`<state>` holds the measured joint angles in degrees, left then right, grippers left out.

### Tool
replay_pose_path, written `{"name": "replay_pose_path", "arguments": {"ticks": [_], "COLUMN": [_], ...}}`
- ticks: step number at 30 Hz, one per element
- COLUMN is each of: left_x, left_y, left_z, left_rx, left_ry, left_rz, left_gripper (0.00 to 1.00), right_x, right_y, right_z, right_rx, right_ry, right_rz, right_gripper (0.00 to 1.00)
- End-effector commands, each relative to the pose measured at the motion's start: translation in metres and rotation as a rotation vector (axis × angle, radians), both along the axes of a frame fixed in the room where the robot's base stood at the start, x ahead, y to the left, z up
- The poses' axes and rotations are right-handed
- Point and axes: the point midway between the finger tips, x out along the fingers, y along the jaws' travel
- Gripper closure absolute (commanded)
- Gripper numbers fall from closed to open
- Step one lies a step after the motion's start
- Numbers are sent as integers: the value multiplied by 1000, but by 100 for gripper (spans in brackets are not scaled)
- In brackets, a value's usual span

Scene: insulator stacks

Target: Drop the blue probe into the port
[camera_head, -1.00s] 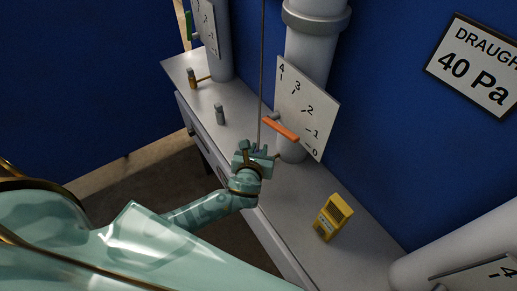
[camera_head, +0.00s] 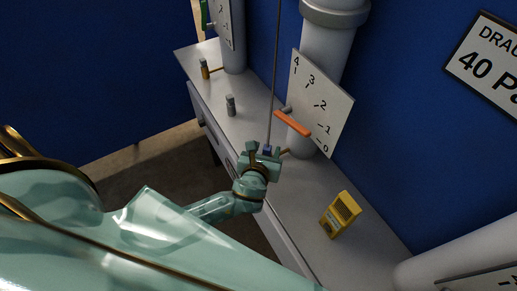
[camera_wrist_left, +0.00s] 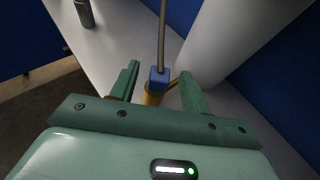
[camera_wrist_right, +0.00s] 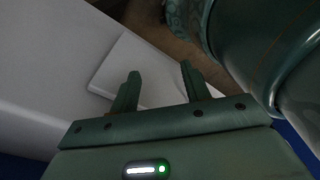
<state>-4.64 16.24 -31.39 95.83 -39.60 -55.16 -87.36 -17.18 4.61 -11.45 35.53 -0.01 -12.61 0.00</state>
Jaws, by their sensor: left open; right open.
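The blue probe (camera_head: 267,150) has a small blue block at the foot of a long thin grey rod that rises upright. In the left wrist view its blue block (camera_wrist_left: 160,76) is at the mouth of a brass tube, which looks like the port (camera_wrist_left: 153,97). I cannot tell how deep it sits. My left gripper (camera_head: 262,152) is open, with one finger on each side of the block and gaps showing between. The gripper hides most of the port in the head view. My right gripper (camera_wrist_right: 160,70) is open and empty, outside the head view.
A white pipe (camera_head: 325,60) with a scale plate (camera_head: 322,105) and orange lever (camera_head: 292,123) stands just behind the left gripper. A grey bench (camera_head: 300,210) carries a yellow meter (camera_head: 340,213), a grey cylinder (camera_head: 230,105) and a brass fitting (camera_head: 205,70). Blue walls close the back.

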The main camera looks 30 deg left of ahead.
Motion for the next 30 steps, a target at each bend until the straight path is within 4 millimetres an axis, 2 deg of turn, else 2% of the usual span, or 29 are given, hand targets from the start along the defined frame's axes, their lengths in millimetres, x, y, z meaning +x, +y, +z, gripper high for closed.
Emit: {"name": "replay_pose_path", "arguments": {"ticks": [6, 13, 19, 30], "left_x": [-56, -100, -115, -116], "left_y": [-14, -26, -30, -30], "left_z": [23, 42, 49, 50], "left_rx": [-1, -1, 1, 1], "left_ry": [3, 3, 0, 0], "left_rz": [-1, -1, 1, 1], "left_gripper": [53, 53, 53, 53], "right_x": [0, 0, 0, 0], "right_y": [0, 0, 0, 0], "right_z": [3, 1, 1, 1], "right_rx": [0, 0, 0, 0], "right_ry": [0, 0, 0, 0], "right_rz": [0, 0, 0, 0], "right_gripper": [53, 53, 53, 53]}}
